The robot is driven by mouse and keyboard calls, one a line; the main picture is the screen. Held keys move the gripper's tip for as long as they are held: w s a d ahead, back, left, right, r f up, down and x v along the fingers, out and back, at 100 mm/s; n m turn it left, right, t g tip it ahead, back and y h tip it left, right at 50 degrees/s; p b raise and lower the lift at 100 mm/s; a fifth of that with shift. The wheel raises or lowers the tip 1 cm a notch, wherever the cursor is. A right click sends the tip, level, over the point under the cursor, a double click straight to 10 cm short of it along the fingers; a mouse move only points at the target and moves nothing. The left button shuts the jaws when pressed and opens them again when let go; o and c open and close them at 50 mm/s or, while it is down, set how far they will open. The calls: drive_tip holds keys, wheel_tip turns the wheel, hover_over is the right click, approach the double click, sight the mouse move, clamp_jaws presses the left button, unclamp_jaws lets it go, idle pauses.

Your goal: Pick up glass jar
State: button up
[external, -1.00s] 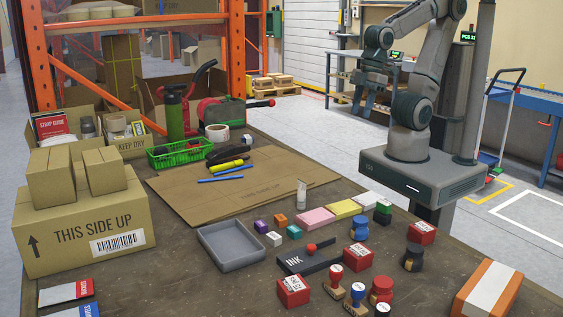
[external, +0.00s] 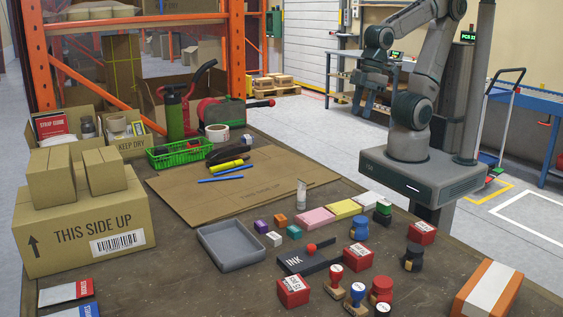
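A jar-like container with a grey lid (external: 87,127) stands in the open carton at the back left, beside a red-labelled box; its lower part is hidden by the carton wall. A small clear bottle with a white label (external: 302,194) stands upright on the table near the edge of the flat cardboard. I cannot tell for certain which of these is the glass jar. My gripper (external: 368,104) hangs high beyond the table's far right edge, well away from both. It is small and dark here, so its finger opening is unclear; I see nothing held.
A grey tray (external: 232,262), several stamps, ink boxes and small colored blocks crowd the front and right of the table. A green basket (external: 174,158) and a tape dispenser (external: 222,112) stand at the back. A sealed carton (external: 85,240) fills the left. The flat cardboard (external: 215,203) is mostly clear.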

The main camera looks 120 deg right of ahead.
drive_tip(key=o, duration=0.7)
drive_tip(key=n+g, duration=0.3)
drive_tip(key=n, duration=0.5)
hover_over(361, 219)
wheel_tip(361, 219, down, 9)
wheel_tip(361, 219, down, 13)
drive_tip(key=shift+f+p, duration=0.2)
drive_tip(key=shift+p, duration=0.45)
